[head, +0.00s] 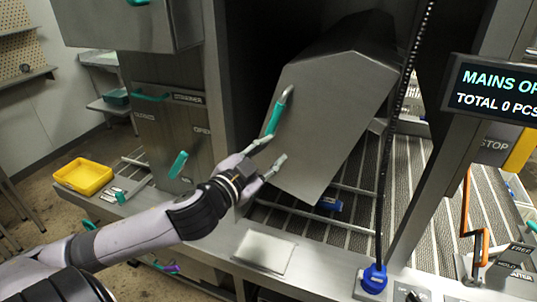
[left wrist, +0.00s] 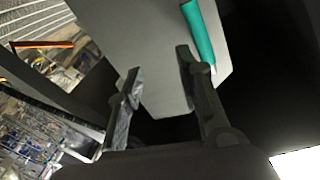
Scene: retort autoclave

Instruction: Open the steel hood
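The steel hood (head: 335,115) is a grey box with a peaked top, standing tilted in the dark bay in the head view. A green handle (head: 273,118) with a metal upper end runs down the left part of its front face. My left gripper (head: 275,151) is open at the handle's lower end. In the left wrist view the two dark fingers (left wrist: 160,63) are apart, with the grey hood face (left wrist: 135,30) behind the gap. The green handle (left wrist: 201,32) shows there beside the right finger, not clearly between the fingers. My right gripper is not in view.
Slatted rails (head: 320,222) and a blue part (head: 329,204) lie below the hood. A chain (head: 392,125) hangs to its right, near a post and a display (head: 497,91). A cabinet (head: 172,130) with green handles and a yellow bin (head: 83,177) stand left.

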